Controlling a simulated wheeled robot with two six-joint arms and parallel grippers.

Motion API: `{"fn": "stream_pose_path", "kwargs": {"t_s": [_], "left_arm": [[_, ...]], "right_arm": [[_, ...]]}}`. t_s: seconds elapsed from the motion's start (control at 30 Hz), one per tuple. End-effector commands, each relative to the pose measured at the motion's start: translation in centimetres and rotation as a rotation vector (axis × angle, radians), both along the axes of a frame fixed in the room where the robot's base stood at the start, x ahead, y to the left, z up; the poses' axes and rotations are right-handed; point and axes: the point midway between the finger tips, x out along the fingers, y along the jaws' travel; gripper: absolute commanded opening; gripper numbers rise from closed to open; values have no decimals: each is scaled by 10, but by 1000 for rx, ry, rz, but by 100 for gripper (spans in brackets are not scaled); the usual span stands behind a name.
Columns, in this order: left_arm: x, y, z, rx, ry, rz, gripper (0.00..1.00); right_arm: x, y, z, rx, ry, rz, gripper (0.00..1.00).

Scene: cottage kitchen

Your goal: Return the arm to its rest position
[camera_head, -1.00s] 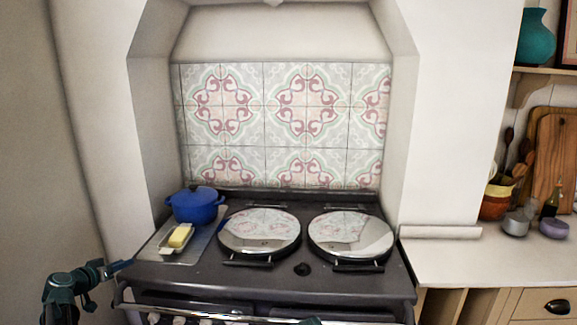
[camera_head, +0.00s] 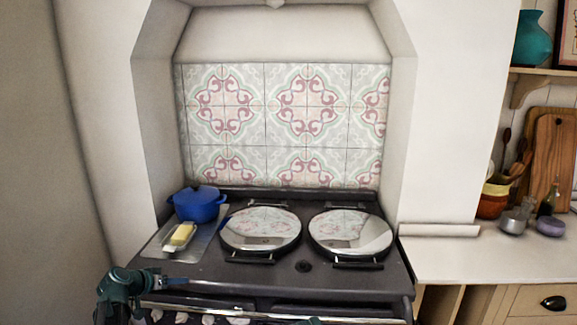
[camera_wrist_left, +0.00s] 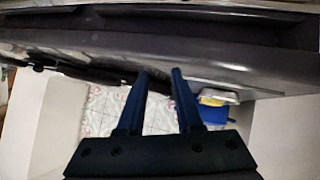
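My left gripper (camera_head: 182,282) is in front of the stove's front edge at the lower left of the head view, with its arm coming up from the bottom edge. In the left wrist view its two dark blue fingers (camera_wrist_left: 158,76) stand apart with nothing between them, so it is open and empty. Only a small teal piece of my body shows at the bottom edge of the head view; my right gripper is not seen.
The dark stove (camera_head: 285,277) with two round lids fills the middle. A blue pot (camera_head: 197,208) and a butter dish (camera_head: 180,238) with yellow butter sit on its left side. A metal rail (camera_head: 260,312) runs along its front. A counter (camera_head: 460,262) stands at right.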

Motion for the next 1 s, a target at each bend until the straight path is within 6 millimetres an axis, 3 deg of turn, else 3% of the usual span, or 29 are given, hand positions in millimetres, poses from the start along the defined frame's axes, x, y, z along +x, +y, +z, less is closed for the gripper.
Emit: {"fn": "stream_pose_path", "kwargs": {"t_s": [0.03, 0.17, 0.3, 0.43, 0.6, 0.7, 0.83, 1.0], "left_arm": [[-9, -31, -5, 4, 42, -39, 35], [-43, -112, -27, 37, 199, -137, 35], [-101, -194, -51, 120, 402, -226, 35], [-163, -246, -67, 240, 576, -264, 35], [-235, -279, -76, 417, 736, -250, 35], [-264, -285, -76, 505, 786, -224, 35], [-285, -287, -75, 579, 820, -190, 35], [-293, -287, -74, 611, 832, -171, 35]], "right_arm": [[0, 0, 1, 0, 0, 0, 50], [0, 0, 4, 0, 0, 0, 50], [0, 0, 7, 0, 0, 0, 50], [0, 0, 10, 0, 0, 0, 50], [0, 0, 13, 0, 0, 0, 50], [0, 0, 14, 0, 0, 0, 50], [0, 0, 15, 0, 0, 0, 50], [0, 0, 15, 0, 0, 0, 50]]}}
